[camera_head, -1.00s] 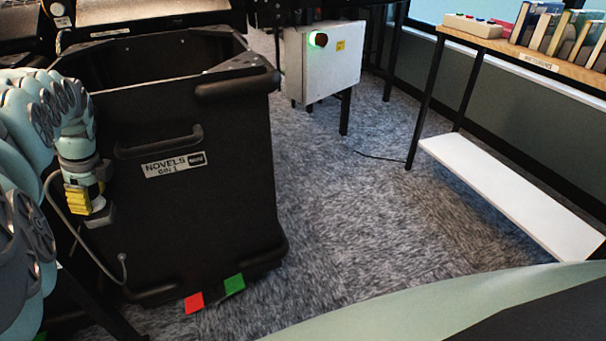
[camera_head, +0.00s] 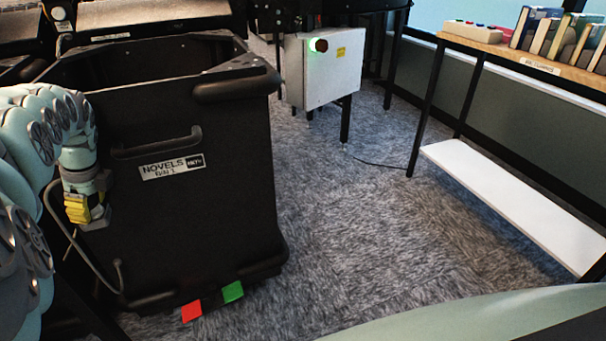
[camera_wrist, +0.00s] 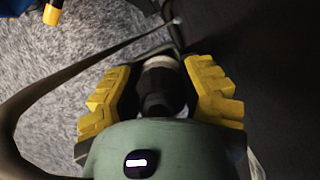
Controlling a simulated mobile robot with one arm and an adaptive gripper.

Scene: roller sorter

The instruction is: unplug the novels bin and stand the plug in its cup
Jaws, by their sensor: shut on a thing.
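The black novels bin (camera_head: 215,220) stands at the left in the head view, with a label (camera_head: 172,167) on its front. My gripper (camera_head: 85,212) is low beside the bin's left front. In the wrist view its yellow fingers (camera_wrist: 162,100) are shut on a dark round plug (camera_wrist: 155,80) with a pale grey band. A grey cable (camera_head: 90,272) loops from near my gripper to the bin's lower left front. I cannot tell whether the plug is seated in anything. I cannot make out the cup.
Red (camera_head: 191,312) and green (camera_head: 232,291) tabs lie at the bin's foot. A white control box (camera_head: 330,70) with a lit green light stands behind. A bookshelf table (camera_head: 500,45) with a low white shelf (camera_head: 510,205) is at right. Carpet between is clear.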

